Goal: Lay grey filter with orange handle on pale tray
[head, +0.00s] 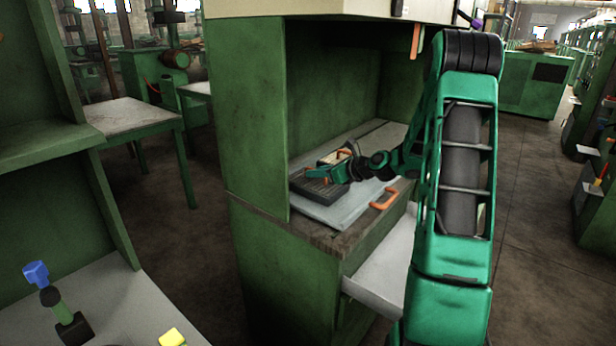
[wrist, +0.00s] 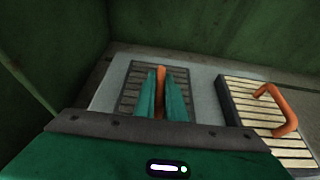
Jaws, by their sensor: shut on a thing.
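The grey filter (head: 314,187) is a dark flat grille inside the green cabinet. It lies flat on or just over the pale tray (head: 347,209); I cannot tell if they touch. In the wrist view the grey filter (wrist: 129,92) is over the left part of the pale tray (wrist: 207,100). Its orange handle (wrist: 160,92) stands between my two green fingers. My gripper (head: 322,170) is shut on that handle, and it also shows in the wrist view (wrist: 162,90). The fingers and palm hide part of the filter.
A second filter with cream slats and an orange handle (wrist: 268,120) is to the right in the wrist view. Green cabinet walls (head: 250,110) close in at the left and back. A pale open drawer (head: 385,268) juts out below. An orange handle (head: 384,199) is at the tray's front.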

